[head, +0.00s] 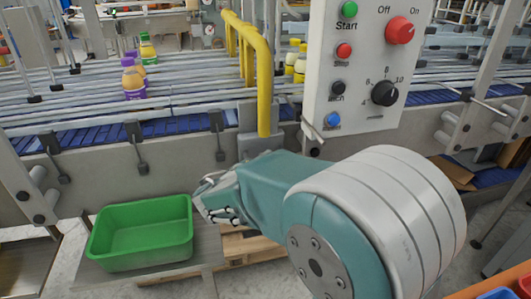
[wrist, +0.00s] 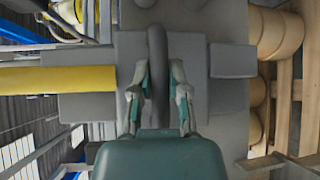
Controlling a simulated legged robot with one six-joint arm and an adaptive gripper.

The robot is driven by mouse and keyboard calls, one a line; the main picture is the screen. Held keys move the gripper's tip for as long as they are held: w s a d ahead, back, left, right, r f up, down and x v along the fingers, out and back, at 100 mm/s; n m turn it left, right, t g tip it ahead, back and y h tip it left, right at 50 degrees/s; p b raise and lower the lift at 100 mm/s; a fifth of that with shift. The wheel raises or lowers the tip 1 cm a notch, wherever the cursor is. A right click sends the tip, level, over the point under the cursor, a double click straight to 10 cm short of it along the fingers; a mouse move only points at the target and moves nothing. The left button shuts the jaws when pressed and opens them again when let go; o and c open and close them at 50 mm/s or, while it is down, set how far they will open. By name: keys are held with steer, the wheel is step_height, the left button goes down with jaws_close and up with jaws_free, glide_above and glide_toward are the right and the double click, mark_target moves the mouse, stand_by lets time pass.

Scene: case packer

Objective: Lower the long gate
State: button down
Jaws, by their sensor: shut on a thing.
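The long gate appears to be the yellow tubular bar (head: 264,85) standing upright over the conveyor in the head view, its lower end in a grey mount (head: 248,130). In the wrist view the yellow bar (wrist: 58,80) runs in from the left to a grey block. My gripper (wrist: 158,82) is shut on a dark, rounded handle (wrist: 157,48) in front of that grey block, with a finger on each side. In the head view my teal wrist reaches to just below the mount; the handle and fingertip contact are hidden there.
A white control panel (head: 360,65) with buttons and knobs hangs close above my arm. A green bin (head: 142,232) stands left of my wrist on a small table. Purple and yellow bottles (head: 133,82) stand on the conveyor. A wooden pallet (head: 247,246) lies below.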

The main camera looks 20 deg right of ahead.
steer(key=shift+s+d+f, duration=0.1)
steer(key=shift+s+f, duration=0.05)
steer(key=shift+f, duration=0.35)
steer(key=c, duration=0.6)
jaws_free()
steer(key=shift+r, duration=0.1)
steer(key=shift+a+r, duration=0.1)
steer(key=shift+a, duration=0.15)
steer(key=v, duration=1.1)
steer(key=shift+s+a, duration=0.1)
steer(key=shift+s, duration=0.05)
